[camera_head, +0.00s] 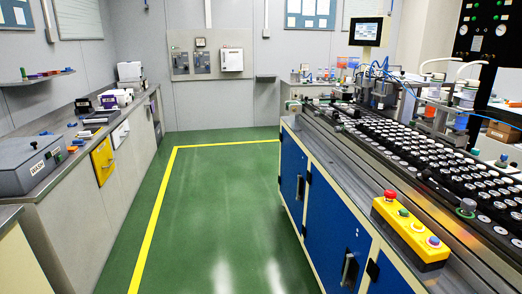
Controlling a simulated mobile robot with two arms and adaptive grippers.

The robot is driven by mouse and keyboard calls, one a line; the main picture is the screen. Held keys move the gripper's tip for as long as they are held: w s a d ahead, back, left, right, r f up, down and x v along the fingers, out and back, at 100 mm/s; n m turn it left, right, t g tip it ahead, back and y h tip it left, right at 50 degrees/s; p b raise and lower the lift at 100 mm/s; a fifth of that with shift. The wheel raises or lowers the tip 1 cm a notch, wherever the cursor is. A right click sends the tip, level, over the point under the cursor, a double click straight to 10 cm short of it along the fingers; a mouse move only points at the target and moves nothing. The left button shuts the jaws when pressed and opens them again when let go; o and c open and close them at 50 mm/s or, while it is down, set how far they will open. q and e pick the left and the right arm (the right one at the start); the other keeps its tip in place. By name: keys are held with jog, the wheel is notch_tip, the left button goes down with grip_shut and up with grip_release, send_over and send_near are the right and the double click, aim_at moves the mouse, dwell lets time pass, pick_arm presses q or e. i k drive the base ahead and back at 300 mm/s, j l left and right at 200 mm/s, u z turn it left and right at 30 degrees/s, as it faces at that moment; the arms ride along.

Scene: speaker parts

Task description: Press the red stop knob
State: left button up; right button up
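A yellow control box (412,236) sits on the front edge of the right-hand workbench. A red mushroom-shaped knob (390,194) stands up at its far end, the tallest control on the box. A green button (404,212) and a smaller button (417,227) lie in a row with it. A blue button with a reddish surround (433,242) is at the near end. Neither of my grippers is in view, and nothing covers the knob.
Rows of speaker parts (435,160) fill the bench behind the control box. Blue cabinet doors (338,226) with handles front the bench. A counter (62,178) with a grey box (30,163) runs along the left. The green floor (225,205) between is clear, marked with a yellow line.

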aim_at(389, 191)
jog(key=i+z, duration=0.2)
jog(key=i, duration=0.3)
jog(key=i+j+z, duration=0.2)
jog(key=i, duration=0.25)
jog(key=i+j+z, duration=0.2)
jog(key=i, duration=0.25)
jog(key=i+j+z, duration=0.2)
jog(key=i, duration=0.25)
jog(key=j+z, duration=0.1)
jog(key=z, duration=1.15)
